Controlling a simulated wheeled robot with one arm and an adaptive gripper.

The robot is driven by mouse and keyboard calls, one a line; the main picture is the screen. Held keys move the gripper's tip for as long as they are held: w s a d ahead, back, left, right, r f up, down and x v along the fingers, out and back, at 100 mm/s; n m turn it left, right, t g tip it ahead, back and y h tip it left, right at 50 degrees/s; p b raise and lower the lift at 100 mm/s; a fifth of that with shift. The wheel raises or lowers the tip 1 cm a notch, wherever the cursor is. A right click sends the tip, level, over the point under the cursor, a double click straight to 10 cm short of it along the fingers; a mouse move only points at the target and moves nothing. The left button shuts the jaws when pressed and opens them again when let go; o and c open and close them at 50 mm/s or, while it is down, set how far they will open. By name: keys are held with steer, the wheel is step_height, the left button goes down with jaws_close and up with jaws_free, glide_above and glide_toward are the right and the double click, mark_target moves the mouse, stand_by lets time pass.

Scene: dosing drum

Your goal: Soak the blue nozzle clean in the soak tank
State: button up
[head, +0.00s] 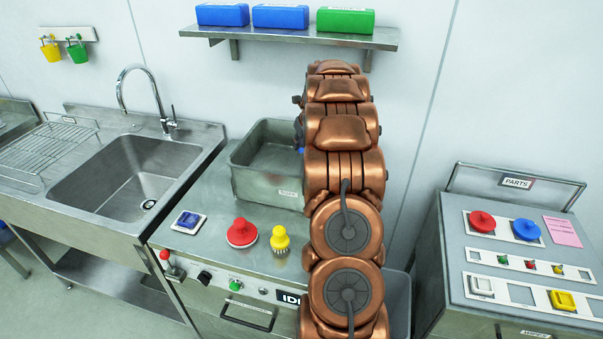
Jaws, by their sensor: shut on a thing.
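The soak tank (258,180) is a grey open metal bin with a small label on its front, on the steel counter behind the middle. My copper arm rises in front of its right side. My gripper (299,132) shows only as a dark sliver at the arm's left edge, over the tank's right part. A small blue bit, which looks like the blue nozzle (301,151), shows just below it. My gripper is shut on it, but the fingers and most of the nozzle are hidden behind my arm. I cannot tell whether the nozzle touches the tank's floor.
A sink (120,190) with a faucet is left. A PARTS cart (455,255) is right. A shelf (290,36) hangs above.

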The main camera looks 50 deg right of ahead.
mark_target(301, 146)
steer(key=shift+r, duration=3.45)
steer(key=shift+r, duration=2)
